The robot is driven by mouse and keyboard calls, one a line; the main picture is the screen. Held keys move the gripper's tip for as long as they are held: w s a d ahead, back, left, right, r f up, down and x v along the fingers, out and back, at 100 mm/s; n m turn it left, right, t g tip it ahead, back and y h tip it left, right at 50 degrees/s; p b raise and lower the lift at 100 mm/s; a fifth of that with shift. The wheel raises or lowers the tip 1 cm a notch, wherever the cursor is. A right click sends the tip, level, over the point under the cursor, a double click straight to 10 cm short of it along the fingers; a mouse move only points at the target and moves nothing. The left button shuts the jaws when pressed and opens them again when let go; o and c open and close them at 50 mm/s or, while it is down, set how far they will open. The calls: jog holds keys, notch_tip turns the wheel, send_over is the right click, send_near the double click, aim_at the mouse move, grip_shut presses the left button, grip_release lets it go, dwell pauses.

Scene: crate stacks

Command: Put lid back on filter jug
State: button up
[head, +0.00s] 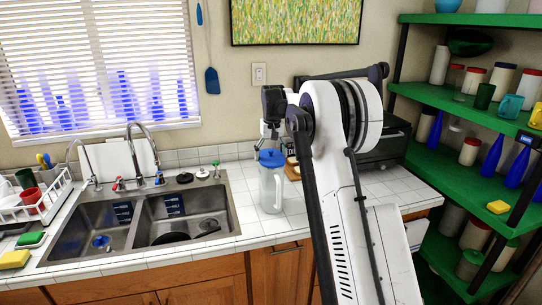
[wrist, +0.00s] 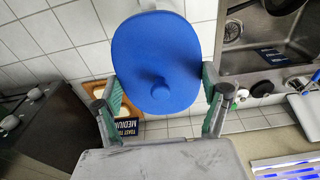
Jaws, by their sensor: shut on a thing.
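The clear filter jug (head: 271,190) stands upright on the white tiled counter, right of the sink, its handle on the right. The blue lid (head: 270,157) is at the jug's top in the head view. In the wrist view the lid (wrist: 155,50) is a large blue oval with a small round knob. My gripper (head: 270,138) is directly above the jug, pointing down. In the wrist view my gripper (wrist: 160,90) has a finger on each side of the lid and is shut on it. The lid hides the jug below it there; I cannot tell whether it is fully seated.
A double sink (head: 180,218) lies left of the jug, with a dish rack (head: 40,200) farther left. A dark toaster oven (head: 385,145) stands behind my arm. A small box (wrist: 118,120) is close behind the jug. Green shelves (head: 460,110) are on the right.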

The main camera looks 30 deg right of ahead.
jog(key=o, duration=1.1)
jog(key=shift+o, duration=0.2)
jog(key=shift+r+p, duration=1.55)
jog(key=shift+r, duration=2)
grip_shut()
jog(key=shift+f+b, duration=1.3)
jog(key=shift+f, duration=0.85)
